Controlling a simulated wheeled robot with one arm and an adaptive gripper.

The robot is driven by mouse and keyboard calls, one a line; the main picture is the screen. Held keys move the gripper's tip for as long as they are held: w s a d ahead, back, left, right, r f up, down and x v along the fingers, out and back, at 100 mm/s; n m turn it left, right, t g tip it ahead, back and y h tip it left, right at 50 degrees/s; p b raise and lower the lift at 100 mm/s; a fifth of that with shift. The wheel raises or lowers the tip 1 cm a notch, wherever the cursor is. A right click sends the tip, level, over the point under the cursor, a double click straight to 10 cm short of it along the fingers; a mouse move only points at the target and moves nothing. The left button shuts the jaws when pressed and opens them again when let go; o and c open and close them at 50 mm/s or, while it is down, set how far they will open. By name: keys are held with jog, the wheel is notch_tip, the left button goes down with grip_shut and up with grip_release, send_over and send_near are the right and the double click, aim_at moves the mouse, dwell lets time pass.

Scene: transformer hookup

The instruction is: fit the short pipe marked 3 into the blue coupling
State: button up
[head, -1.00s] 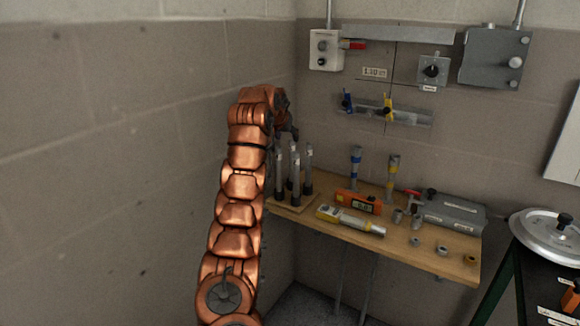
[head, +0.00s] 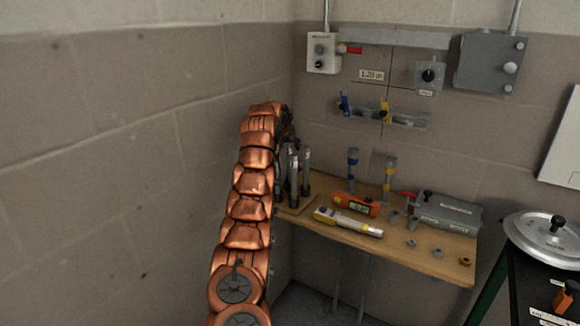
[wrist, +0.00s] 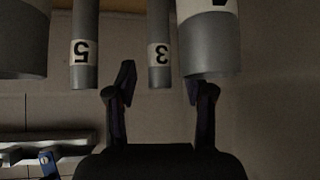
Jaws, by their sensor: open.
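The short pipe marked 3 (wrist: 160,52) shows in the wrist view as a thin grey tube with a white label, upside down. My gripper (wrist: 158,80) is open, and the pipe lies between its two dark fingers in the picture; I cannot tell whether they touch it. A similar pipe marked 5 (wrist: 84,50) is just left. In the head view the grey pipes (head: 305,172) stand upright on a wooden stand, partly behind my arm, and the gripper is hidden. A blue-banded upright fitting (head: 352,165) stands at the back of the bench; I cannot tell if it is the blue coupling.
Thicker grey pipes (wrist: 208,45) flank the gripper closely. The wooden bench (head: 400,250) also holds a yellow-banded fitting (head: 389,172), an orange meter (head: 356,204), a yellow-and-grey tool (head: 348,222), small fittings and a grey case (head: 447,211). A wall rail carries blue and yellow handles.

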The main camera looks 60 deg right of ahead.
grip_shut()
dwell(0.3)
dwell(0.3)
